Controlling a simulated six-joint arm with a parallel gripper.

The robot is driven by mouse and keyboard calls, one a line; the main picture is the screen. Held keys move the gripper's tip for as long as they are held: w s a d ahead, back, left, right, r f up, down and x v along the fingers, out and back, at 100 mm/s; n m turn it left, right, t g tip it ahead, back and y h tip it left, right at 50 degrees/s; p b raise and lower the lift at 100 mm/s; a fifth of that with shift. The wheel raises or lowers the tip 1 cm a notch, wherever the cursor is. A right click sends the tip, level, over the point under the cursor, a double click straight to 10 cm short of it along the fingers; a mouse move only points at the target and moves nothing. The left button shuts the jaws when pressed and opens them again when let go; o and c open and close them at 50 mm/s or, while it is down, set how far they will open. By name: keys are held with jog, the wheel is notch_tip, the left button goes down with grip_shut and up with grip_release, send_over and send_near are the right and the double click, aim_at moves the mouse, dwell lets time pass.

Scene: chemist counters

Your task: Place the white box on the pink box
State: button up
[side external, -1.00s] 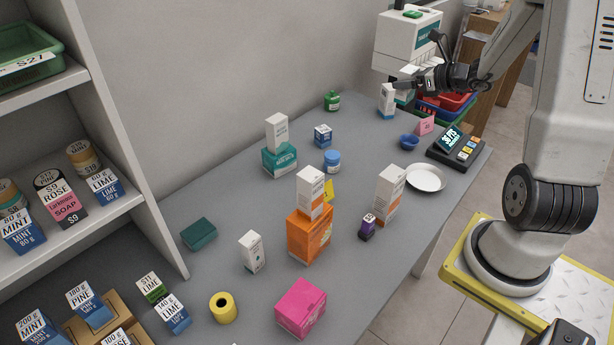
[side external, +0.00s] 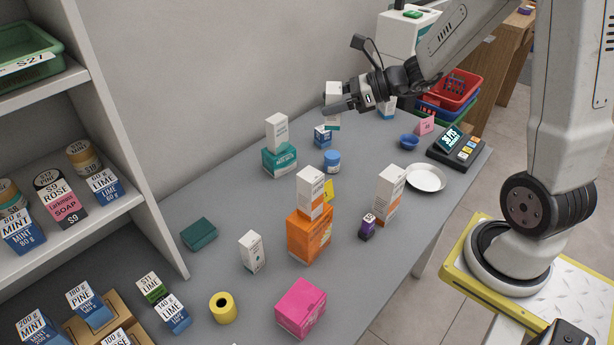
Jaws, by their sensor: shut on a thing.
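My gripper (side external: 338,106) is shut on a white box (side external: 333,90) and holds it upright above the far part of the counter. One finger crosses the front of the box, and its lower part shows below the finger. The pink box (side external: 301,308) lies on the grey counter at the near edge of the view, with its top clear. My gripper is far behind it, high and slightly to its right in the picture.
An orange box (side external: 310,235) with a white box on top stands between my gripper and the pink box. A teal box (side external: 280,161) also bears a white box. A yellow roll (side external: 223,307) and a small white box (side external: 251,252) stand left of the pink box.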

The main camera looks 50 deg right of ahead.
jog(key=s+a+n+g+y, duration=0.2)
jog(key=s+a+n, duration=0.1)
jog(key=a, duration=0.5)
jog(key=s+a+n+g+y, duration=0.2)
jog(key=a+g, duration=0.1)
jog(key=a, duration=0.5)
jog(key=n+g+y, duration=0.1)
jog(key=n+g, duration=0.4)
jog(key=g, duration=0.1)
send_over(301, 301)
notch_tip(301, 301, down, 11)
jog(key=shift+f, duration=0.1)
jog(key=shift+w+f, duration=0.1)
jog(key=shift+f, duration=1.85)
jog(key=shift+f, duration=0.1)
jog(key=shift+f, duration=1.9)
jog(key=shift+f, duration=0.15)
